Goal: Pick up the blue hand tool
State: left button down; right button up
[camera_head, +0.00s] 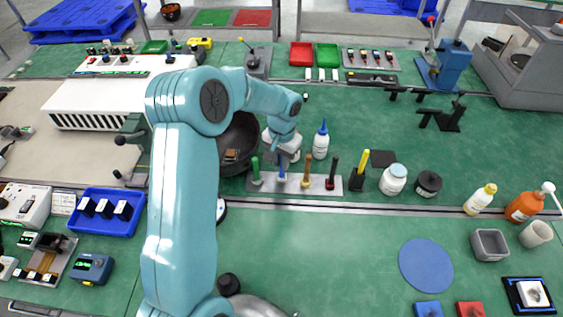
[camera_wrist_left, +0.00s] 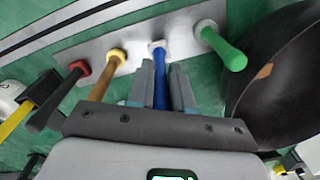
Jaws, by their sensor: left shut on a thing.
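The blue hand tool (camera_head: 281,174) stands upright in a pale metal rack (camera_head: 316,184) in the head view, between a green-handled tool (camera_head: 256,172) and a tan-handled one (camera_head: 306,172). My left gripper (camera_head: 287,154) reaches down over it from behind. In the left wrist view the blue handle (camera_wrist_left: 160,90) is between the two grey fingers of my left gripper (camera_wrist_left: 161,88), which are closed on it. Its lower end still meets a white collar on the rack (camera_wrist_left: 135,55). My right gripper does not show.
A black-handled tool (camera_head: 332,174) shares the rack, and a yellow-handled one (camera_head: 360,168) stands just right of it. A dark bowl (camera_head: 236,134) is close on the left. A white bottle with blue tip (camera_head: 321,141) stands behind the rack.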

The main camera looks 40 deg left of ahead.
pick_arm(q)
notch_tip(320, 180, up, 11)
jog(key=p, duration=0.6)
notch_tip(320, 180, up, 7)
dwell(2.2)
